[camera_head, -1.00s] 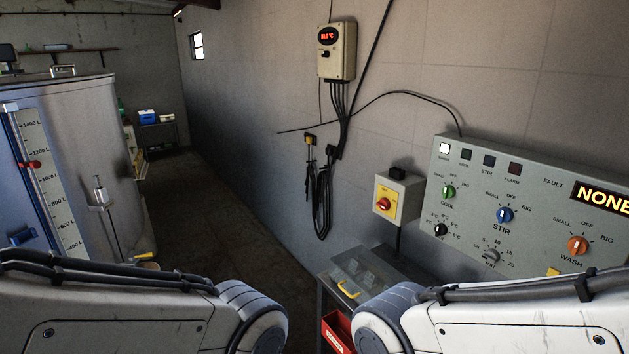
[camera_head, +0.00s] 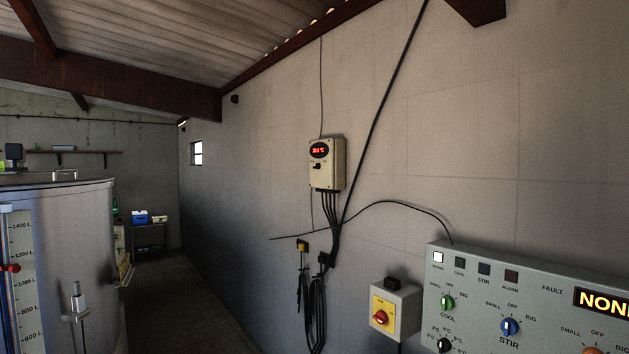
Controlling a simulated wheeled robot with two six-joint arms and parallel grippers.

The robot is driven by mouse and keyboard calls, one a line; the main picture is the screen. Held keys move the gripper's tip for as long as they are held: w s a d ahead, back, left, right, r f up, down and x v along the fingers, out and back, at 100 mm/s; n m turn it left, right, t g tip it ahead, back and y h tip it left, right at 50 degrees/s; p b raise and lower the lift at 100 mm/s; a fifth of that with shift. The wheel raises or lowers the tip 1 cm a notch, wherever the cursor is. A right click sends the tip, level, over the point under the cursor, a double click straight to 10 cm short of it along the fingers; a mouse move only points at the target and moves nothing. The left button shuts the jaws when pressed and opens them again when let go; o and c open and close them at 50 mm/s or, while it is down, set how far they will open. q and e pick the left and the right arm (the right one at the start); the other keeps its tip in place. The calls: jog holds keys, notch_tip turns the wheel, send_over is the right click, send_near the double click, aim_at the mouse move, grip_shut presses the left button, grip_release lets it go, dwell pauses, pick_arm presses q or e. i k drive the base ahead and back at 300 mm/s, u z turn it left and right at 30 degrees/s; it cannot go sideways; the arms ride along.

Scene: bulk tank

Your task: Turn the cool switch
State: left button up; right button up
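The cool switch is a green knob (camera_head: 447,302) labelled COOL, on the left part of the grey control panel (camera_head: 530,268) at the lower right. The display reads part of NONE. Neither gripper shows in the head view.
A beige thermostat box (camera_head: 326,163) with hanging cables is above. A metal tank (camera_head: 75,250) stands at the left, with open floor (camera_head: 172,305) between.

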aim_at(447, 301)
jog(key=z, duration=0.35)
jog(key=k, duration=0.5)
jog(key=z, duration=0.3)
jog(key=i, duration=1.05)
jog(key=u, duration=0.55)
